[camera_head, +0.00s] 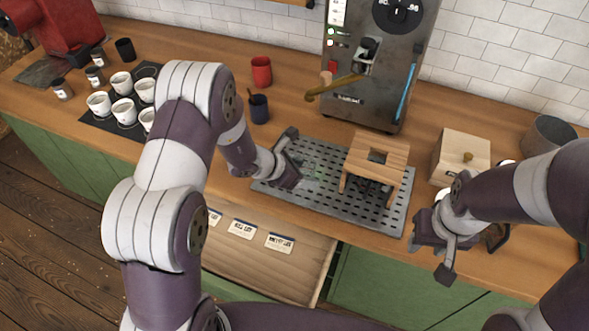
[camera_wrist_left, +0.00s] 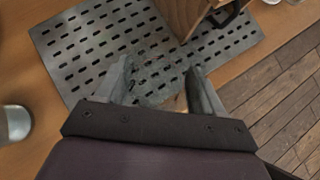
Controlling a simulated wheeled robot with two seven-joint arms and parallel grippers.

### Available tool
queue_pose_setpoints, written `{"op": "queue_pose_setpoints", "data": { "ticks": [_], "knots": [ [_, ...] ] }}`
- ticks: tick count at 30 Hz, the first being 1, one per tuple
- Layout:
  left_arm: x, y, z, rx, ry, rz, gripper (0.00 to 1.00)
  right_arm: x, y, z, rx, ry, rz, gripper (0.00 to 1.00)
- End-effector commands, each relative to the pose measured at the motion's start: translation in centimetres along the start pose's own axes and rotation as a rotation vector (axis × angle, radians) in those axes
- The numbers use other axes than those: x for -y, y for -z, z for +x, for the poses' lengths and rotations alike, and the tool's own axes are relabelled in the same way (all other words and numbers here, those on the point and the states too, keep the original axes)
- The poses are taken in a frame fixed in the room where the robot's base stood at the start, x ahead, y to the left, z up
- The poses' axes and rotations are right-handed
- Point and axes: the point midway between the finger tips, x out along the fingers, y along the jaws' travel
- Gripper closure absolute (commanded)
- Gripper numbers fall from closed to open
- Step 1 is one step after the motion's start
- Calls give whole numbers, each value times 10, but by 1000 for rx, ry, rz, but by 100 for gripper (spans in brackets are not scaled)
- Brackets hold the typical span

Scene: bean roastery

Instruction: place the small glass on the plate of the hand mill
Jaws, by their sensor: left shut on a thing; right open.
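The small glass (camera_head: 313,174) is clear and hard to make out against the perforated metal tray (camera_head: 330,208). My left gripper (camera_head: 293,168) is shut on it, low over the tray's left part. In the left wrist view the glass (camera_wrist_left: 155,88) shows faintly between the two fingers; I cannot tell whether it touches the tray. A wooden frame (camera_head: 380,150) with a square opening in its top stands on the tray's right part. I cannot surely tell which thing is the hand mill. My right gripper (camera_head: 446,243) is open at the counter's right front.
A metal machine (camera_head: 372,85) with a wooden lever stands behind the tray. A wooden box with a knob (camera_head: 463,152) is to the right. A red cup (camera_head: 261,71) and a dark cup (camera_head: 259,108) stand behind my left gripper. An open drawer (camera_head: 265,272) lies below the counter.

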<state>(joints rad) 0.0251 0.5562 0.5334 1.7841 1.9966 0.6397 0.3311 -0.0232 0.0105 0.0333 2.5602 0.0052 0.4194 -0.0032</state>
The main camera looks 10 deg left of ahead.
Motion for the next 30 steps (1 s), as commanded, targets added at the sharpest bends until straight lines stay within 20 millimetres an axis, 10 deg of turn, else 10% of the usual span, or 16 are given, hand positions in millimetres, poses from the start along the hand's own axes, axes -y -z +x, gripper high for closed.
{"op": "queue_pose_setpoints", "data": {
  "ticks": [7, 26, 27, 30],
  "knots": [
    [-40, 36, 1, 1, 0, -1, 66, 0, 2, -20, 0, 0, 0, 57],
    [-41, 71, 34, 1, 0, 1, 66, 0, 3, -27, 0, 0, 0, 57],
    [-41, 71, 34, 1, 0, 1, 29, 0, 3, -27, 0, 0, 0, 57],
    [-41, 70, 33, 1, 0, 1, 7, 0, 3, -29, 0, 0, 0, 57]
  ]
}}
